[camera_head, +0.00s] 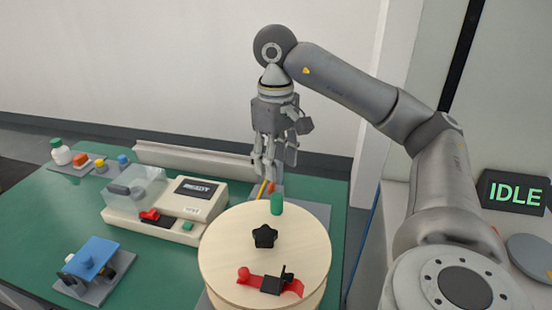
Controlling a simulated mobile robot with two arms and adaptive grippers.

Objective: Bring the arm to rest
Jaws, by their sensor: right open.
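My right arm comes in from the right, bends at a high elbow, and hangs its gripper (265,168) pointing down. The gripper is open, above the back edge of a round wooden disc (225,258). I see nothing held between its fingers. Thin orange and red pieces (263,189) show just below the fingertips; I cannot tell whether they touch. My left gripper is not in view.
A white machine (201,208) and a blue-topped fixture (91,256) stand on the green table (40,230). A sign (515,194) reads IDLE.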

